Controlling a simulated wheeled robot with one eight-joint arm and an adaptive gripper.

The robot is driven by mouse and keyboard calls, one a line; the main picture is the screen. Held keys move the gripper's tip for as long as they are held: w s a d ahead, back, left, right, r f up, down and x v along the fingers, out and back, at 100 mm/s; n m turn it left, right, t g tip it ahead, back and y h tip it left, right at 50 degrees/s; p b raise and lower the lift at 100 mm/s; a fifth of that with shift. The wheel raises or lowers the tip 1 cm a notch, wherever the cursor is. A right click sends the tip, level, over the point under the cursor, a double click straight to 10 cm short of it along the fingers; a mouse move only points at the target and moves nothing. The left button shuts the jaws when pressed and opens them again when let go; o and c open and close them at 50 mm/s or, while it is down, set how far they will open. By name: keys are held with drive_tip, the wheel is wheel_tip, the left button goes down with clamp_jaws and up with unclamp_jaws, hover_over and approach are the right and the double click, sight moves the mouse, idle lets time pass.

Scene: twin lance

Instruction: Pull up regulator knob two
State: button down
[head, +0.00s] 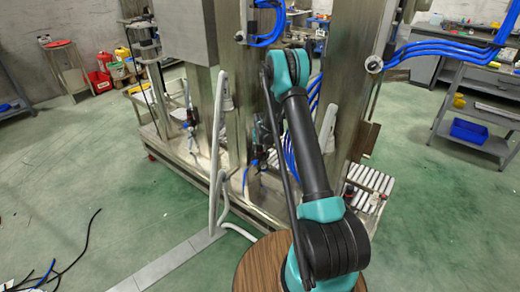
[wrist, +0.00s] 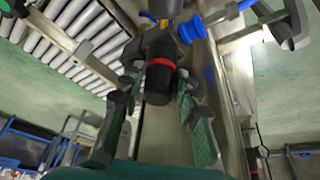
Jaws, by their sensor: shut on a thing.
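The regulator knob (wrist: 157,86) is black and tapered, with a red ring at its base, and hangs below a dark regulator body (wrist: 160,42) in the wrist view. A blue fitting (wrist: 192,28) sits beside the body. My gripper (wrist: 158,80) has its two green-padded fingers on either side of the knob and is shut on it. The red ring is plainly visible between knob and body. In the head view my arm stretches toward the machine and my gripper is hidden behind it. I cannot tell from the picture which number this knob has.
A steel machine frame (head: 228,120) with upright columns stands ahead. Blue hoses (head: 440,48) run at its right. A roller conveyor (wrist: 80,35) is close by in the wrist view. A grey post (head: 216,150) rises left of my arm.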

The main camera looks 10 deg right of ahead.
drive_tip(key=shift+r, duration=0.6)
drive_tip(key=c, duration=1.1)
unclamp_jaws()
drive_tip(key=shift+o, duration=0.2)
drive_tip(key=shift+r, duration=0.1)
drive_tip(key=v, duration=1.2)
